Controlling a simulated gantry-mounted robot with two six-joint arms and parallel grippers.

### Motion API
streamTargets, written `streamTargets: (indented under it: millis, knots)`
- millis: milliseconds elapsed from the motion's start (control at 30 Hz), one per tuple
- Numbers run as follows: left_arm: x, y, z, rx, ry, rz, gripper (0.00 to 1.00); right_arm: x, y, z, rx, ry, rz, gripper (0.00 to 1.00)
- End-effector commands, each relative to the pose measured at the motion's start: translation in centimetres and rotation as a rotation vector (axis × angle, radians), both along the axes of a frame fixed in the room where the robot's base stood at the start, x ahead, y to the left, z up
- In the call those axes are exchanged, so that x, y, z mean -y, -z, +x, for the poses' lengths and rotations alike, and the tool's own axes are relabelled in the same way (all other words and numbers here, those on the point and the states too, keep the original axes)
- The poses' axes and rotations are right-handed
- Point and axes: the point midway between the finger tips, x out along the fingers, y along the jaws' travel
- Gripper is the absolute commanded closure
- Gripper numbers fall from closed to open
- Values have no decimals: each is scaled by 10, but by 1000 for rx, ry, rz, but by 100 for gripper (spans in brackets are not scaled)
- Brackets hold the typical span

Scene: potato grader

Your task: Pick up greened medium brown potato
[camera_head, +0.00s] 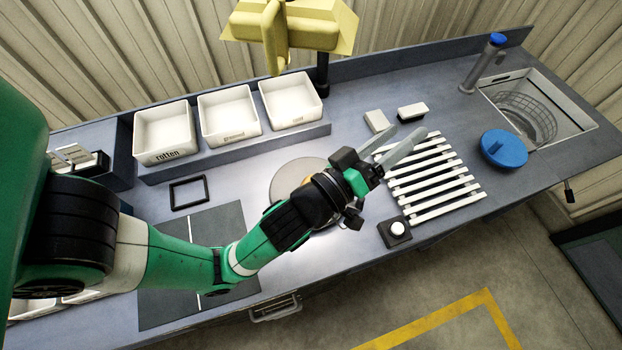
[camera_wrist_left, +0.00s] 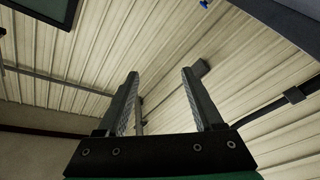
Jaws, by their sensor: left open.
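I see no potato that I can make out in either view. My left gripper (camera_head: 411,130) is open and empty, raised above the bench beside the slatted rack (camera_head: 435,177). In the left wrist view its two fingers (camera_wrist_left: 160,72) stand apart with only wall panels behind them. My left forearm and wrist cover part of a round pale plate (camera_head: 295,168) on the bench. A tan edge shows beside my wrist there; I cannot tell what it is. My right gripper is in neither view.
White bins marked rotten (camera_head: 164,155), greened (camera_head: 230,136) and another (camera_head: 292,121) stand along the back. A yellow fixture (camera_head: 310,25) hangs behind them. A blue round lid (camera_head: 504,149) lies near the sink (camera_head: 535,110). A button box (camera_head: 396,231) sits at the front edge.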

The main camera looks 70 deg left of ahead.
Motion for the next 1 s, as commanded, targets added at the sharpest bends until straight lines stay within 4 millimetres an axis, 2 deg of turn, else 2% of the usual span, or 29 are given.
streamTargets:
  millis: [33,100,167,200,300,400,500,600,767,1000]
  knots:
    - [-5,33,-15,-92,-22,-14,32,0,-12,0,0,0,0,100]
    - [-13,81,-43,-213,-59,-28,32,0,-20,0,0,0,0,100]
    - [-20,117,-73,-318,-87,-26,32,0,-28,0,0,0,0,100]
    - [-24,138,-95,-386,-103,-20,32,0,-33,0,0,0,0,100]
    - [-33,177,-147,-541,-130,8,32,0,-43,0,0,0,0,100]
    - [-38,200,-189,-655,-142,36,32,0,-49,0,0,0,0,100]
    - [-41,211,-211,-714,-147,54,32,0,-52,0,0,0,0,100]
    - [-42,215,-217,-731,-148,58,32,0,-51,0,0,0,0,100]
    - [-44,217,-213,-733,-149,55,32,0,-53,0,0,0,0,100]
    - [-60,230,-188,-729,-155,53,32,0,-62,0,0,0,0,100]
